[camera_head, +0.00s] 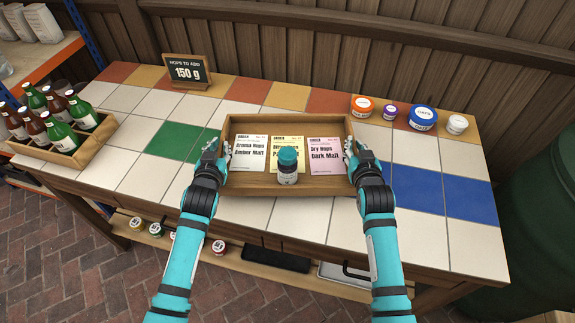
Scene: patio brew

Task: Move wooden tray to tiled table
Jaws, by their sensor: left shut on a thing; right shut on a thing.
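The wooden tray (258,188) is at the middle of the tiled table (300,215), over its white tiles near the front edge. I cannot tell whether it rests on the tiles or is held just above them. It holds three label cards and a small jar with a teal lid (288,165). My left gripper (222,155) is shut on the tray's left side. My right gripper (354,160) is shut on the tray's right side. The grippers partly hide both side walls.
A wooden crate of bottles (75,155) stands at the table's left end. A "150 g" sign (187,72) stands at the back left. Several small tubs, including a blue-lidded one (422,117), stand at the back right. White and blue tiles on the right are clear.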

